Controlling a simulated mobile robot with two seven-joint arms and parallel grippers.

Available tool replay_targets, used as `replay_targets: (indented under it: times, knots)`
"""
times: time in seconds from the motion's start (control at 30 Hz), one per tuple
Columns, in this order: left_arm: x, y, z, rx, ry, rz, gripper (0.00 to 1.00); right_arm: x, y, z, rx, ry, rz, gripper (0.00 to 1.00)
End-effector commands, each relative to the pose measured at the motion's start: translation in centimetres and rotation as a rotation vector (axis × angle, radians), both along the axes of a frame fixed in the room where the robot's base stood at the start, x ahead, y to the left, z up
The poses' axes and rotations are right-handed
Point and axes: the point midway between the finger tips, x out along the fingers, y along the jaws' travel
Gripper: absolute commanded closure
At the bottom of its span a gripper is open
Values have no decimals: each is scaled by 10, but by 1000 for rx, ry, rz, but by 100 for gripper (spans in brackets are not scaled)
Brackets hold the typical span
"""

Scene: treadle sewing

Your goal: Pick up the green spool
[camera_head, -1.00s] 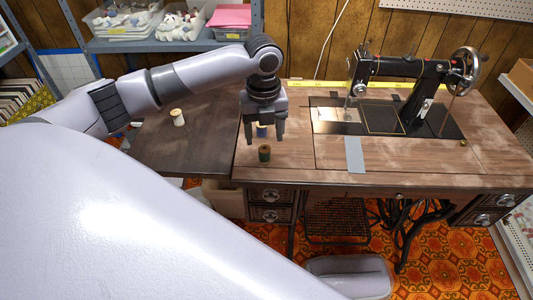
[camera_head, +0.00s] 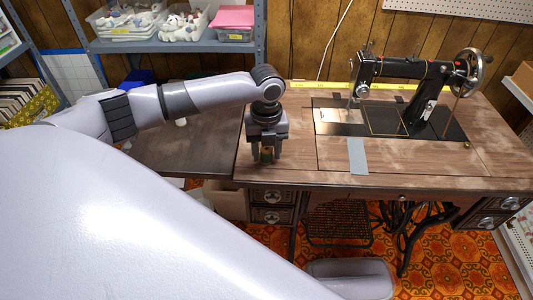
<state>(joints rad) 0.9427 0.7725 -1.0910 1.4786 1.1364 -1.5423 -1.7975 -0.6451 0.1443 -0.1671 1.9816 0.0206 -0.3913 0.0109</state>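The green spool (camera_head: 267,154) stands on the sewing table's wooden top, left of the machine. My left gripper (camera_head: 267,155) points down over it, with one finger on each side of the spool. The fingers look open, with narrow gaps beside the spool; I see no clear contact. The gripper hides the spool's upper part. My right gripper is not in view.
A black sewing machine (camera_head: 417,70) stands on the table (camera_head: 300,160) to the right, with a grey strip (camera_head: 357,156) in front. A white spool (camera_head: 181,122) is mostly hidden behind my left arm on the dark side leaf (camera_head: 200,150). The blue spool is hidden.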

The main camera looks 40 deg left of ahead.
Motion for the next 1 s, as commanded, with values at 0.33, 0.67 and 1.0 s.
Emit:
replay_targets:
  times: [0.33, 0.67, 1.0]
  knots:
    - [0, 0, 0, 0, 0, 0, 96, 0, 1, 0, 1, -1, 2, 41]
    - [1, 0, 40, -1, -5, 1, 96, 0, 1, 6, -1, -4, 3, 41]
    - [1, -1, 138, -2, -5, 0, 96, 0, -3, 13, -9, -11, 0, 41]
